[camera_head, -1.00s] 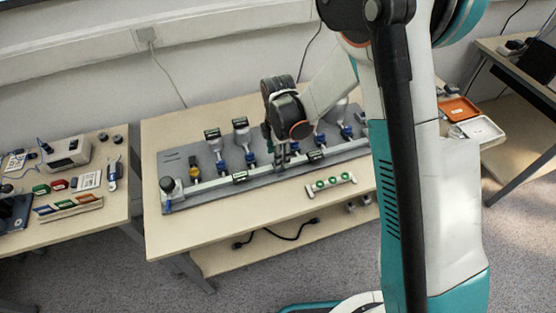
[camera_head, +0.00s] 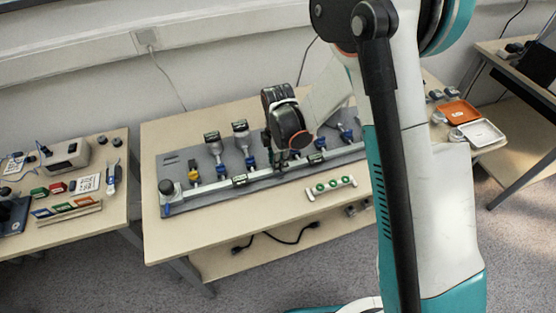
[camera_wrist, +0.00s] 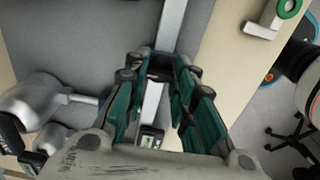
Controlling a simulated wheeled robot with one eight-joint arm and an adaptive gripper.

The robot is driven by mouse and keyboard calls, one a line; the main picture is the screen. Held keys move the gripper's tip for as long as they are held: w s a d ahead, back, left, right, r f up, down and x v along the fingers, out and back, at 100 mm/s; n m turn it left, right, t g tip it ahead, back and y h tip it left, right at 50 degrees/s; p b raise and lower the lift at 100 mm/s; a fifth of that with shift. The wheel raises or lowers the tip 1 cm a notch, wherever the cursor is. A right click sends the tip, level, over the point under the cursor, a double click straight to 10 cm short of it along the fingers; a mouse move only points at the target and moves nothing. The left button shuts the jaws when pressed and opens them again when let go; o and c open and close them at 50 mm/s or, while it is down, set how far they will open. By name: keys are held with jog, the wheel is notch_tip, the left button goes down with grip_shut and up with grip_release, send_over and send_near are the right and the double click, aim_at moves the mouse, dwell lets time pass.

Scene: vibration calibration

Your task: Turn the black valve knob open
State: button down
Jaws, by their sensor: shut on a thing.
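The panel (camera_head: 205,160) on the middle table carries a pale horizontal pipe (camera_head: 213,186) with valves and gauges. My gripper (camera_head: 281,163) is down at the middle of this pipe. In the wrist view my gripper (camera_wrist: 160,68) has its green-sided fingers shut around a small dark part, which I take to be the black valve knob (camera_wrist: 159,74). The fingers hide most of it, so its turn angle cannot be told. The pipe runs beneath it in the wrist view (camera_wrist: 171,25).
Blue-handled valves (camera_head: 222,169) and a yellow one (camera_head: 194,176) stand left of my gripper, with upright gauges behind. A white bracket with green rings (camera_head: 331,187) lies in front. Orange (camera_head: 459,112) and white (camera_head: 482,132) trays are at right.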

jog(key=shift+m, duration=0.3)
jog(key=m+b, duration=0.1)
jog(key=m, duration=0.2)
jog(key=shift+m, duration=0.3)
jog(key=m, duration=0.4)
jog(key=shift+m+b, duration=0.3)
jog(key=shift+b, duration=0.05)
jog(key=m, duration=0.4)
jog(key=shift+b, duration=0.3)
jog(key=shift+m, duration=2.5)
jog(key=c, duration=1.3)
grip_release()
